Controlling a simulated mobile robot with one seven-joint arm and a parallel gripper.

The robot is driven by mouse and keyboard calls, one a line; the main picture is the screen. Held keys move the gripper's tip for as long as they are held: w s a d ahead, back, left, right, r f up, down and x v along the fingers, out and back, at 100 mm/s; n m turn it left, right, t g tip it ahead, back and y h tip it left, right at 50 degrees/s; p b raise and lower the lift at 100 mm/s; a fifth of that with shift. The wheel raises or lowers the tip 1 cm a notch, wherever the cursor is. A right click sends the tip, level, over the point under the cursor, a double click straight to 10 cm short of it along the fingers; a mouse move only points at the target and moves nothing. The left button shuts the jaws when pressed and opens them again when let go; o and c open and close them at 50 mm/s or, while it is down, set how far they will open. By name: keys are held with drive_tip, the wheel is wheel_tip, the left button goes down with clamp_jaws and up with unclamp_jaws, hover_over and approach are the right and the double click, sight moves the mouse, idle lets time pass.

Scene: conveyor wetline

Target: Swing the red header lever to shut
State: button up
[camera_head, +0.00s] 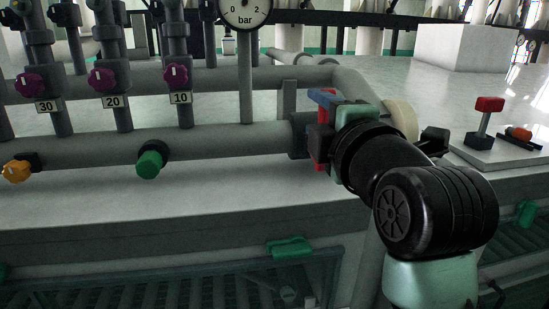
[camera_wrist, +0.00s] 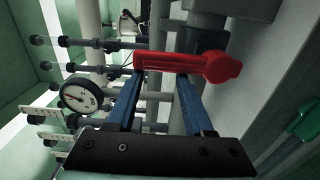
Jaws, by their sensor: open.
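The red header lever (camera_wrist: 185,63) lies across the wrist view just at my fingertips, with its rounded hub (camera_wrist: 223,67) at the right. In the head view only red parts of it show (camera_head: 318,148), mostly hidden behind my gripper at the right end of the lower header pipe (camera_head: 225,142). My gripper (camera_wrist: 160,77) has its two blue fingers apart, with nothing held. The lever passes across both fingertips in the wrist view; I cannot tell whether they touch it. In the head view my gripper (camera_head: 325,97) is at the lever.
Purple knobs (camera_head: 102,78) on upright pipes, a green knob (camera_head: 149,164), an orange knob (camera_head: 17,171) and a pressure gauge (camera_head: 243,10) are left of my arm. A red-topped lever (camera_head: 489,104) stands on a panel at right. A white block (camera_head: 461,48) stands behind.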

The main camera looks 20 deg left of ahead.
drive_tip(key=b+v, duration=0.1)
drive_tip(key=v, duration=0.5)
drive_tip(key=shift+w+d+b, duration=0.2)
drive_tip(key=shift+d+b, duration=0.1)
drive_tip(key=shift+d, duration=0.15)
drive_tip(key=shift+d, duration=0.15)
drive_tip(key=s+d+r+m+t+h+b, duration=0.2)
drive_tip(key=s+d+m+t+h+b, duration=0.1)
drive_tip(key=m, duration=0.9)
drive_tip(key=s+d+r+m+t+h+b, duration=0.3)
drive_tip(key=s+d+m+t+h, duration=0.2)
drive_tip(key=m, duration=0.8)
drive_tip(key=s+t+h, duration=0.2)
drive_tip(key=s+t, duration=0.2)
drive_tip(key=shift+s+d+r+t+b, duration=0.15)
drive_tip(key=shift+s+d+t+b, duration=0.1)
drive_tip(key=shift+d+t+b, duration=0.1)
